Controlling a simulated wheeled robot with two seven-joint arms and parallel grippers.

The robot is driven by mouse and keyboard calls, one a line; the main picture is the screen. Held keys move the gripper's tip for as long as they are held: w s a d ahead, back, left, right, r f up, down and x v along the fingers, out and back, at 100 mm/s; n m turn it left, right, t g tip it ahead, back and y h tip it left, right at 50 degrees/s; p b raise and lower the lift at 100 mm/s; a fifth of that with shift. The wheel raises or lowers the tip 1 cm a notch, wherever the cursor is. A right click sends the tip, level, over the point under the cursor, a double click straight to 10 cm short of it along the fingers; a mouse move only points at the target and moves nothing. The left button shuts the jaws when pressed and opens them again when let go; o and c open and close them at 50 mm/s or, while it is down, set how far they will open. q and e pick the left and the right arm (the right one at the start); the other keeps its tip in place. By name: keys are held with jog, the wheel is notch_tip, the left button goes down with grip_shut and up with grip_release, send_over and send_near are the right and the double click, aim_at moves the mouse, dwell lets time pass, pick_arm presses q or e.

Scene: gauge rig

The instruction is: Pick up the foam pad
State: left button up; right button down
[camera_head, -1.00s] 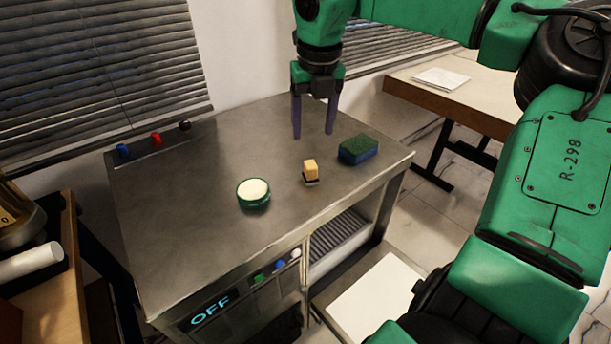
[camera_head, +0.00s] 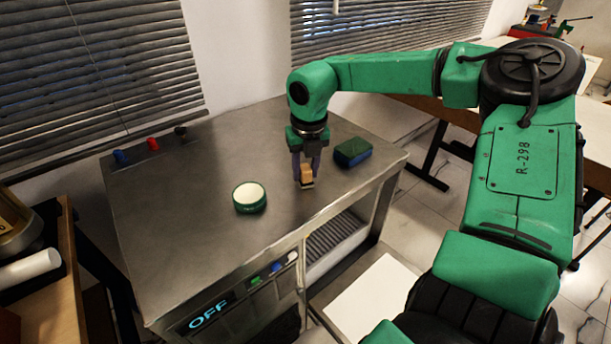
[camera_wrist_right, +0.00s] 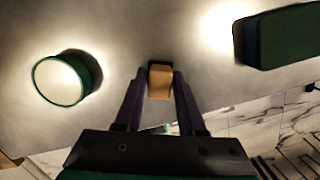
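A small tan block with a dark base (camera_head: 306,174) stands on the metal bench top; it also shows in the right wrist view (camera_wrist_right: 160,84). My right gripper (camera_head: 306,178) is lowered over it, one finger on each side. The fingers look closed against its sides, and it still sits on the bench. A larger green-and-blue pad (camera_head: 352,153) like a sponge lies to the right, apart from the gripper; its dark side shows in the wrist view (camera_wrist_right: 285,38). I cannot tell by name which of these is the foam pad. My left gripper is not in view.
A round white-topped green disc (camera_head: 249,197) sits left of the gripper on the metal bench (camera_head: 190,235). Blue, red and black knobs (camera_head: 152,144) line the back left. A display on the front reads OFF (camera_head: 209,314). The bench's left part is clear.

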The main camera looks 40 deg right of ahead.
aim_at(306, 167)
notch_tip(306, 167, up, 10)
jog(key=shift+r, duration=0.1)
jog(key=c, duration=1.4)
grip_release()
grip_shut()
